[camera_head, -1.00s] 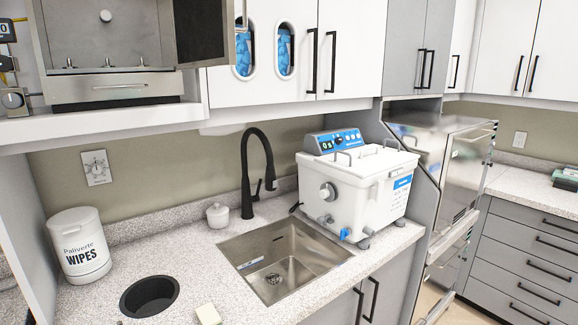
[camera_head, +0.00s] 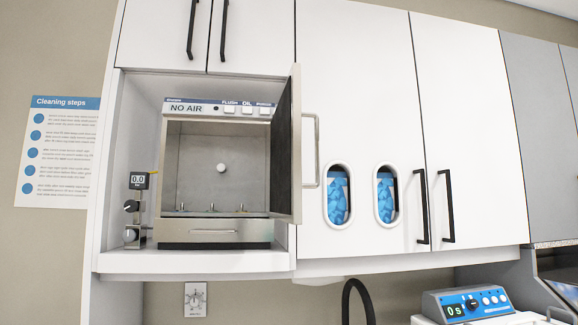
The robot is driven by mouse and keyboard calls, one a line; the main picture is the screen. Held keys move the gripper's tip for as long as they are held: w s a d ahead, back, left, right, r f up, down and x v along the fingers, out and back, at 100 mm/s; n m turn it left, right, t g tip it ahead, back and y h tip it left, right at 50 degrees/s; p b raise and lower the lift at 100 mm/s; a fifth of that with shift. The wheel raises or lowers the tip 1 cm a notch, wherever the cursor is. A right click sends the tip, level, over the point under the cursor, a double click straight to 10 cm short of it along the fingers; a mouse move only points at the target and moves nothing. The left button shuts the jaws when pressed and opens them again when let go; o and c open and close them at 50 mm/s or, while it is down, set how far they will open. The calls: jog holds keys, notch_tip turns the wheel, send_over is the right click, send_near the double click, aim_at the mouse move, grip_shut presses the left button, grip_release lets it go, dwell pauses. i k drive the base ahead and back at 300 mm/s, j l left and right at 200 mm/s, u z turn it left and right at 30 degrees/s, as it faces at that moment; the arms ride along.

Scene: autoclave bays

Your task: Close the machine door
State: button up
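The machine (camera_head: 215,215) is a steel box with a dark base, standing in an open cabinet niche left of the middle. Its top panel (camera_head: 188,108) reads "NO AIR" and has buttons marked "FLUSH" and "OIL". Its door (camera_head: 288,150) stands open, hinged at the right side and swung out toward me, with a dark inner face. A light bar handle (camera_head: 311,150) sticks out on the door's right side. The chamber shows a round white knob on the back wall and several small fittings at the bottom. My gripper is not in view.
A small gauge unit (camera_head: 138,210) reading "0.0" stands left of the machine. White cabinets with glove windows (camera_head: 337,195) are right of the door. A "Cleaning steps" poster (camera_head: 62,150) hangs at left.

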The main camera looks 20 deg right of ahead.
aim_at(287, 185)
jog(key=l+u, duration=0.2)
jog(key=l, duration=0.4)
jog(key=l+u, duration=0.2)
jog(key=l, duration=0.35)
jog(key=k+l+u, duration=0.15)
jog(key=l, duration=0.4)
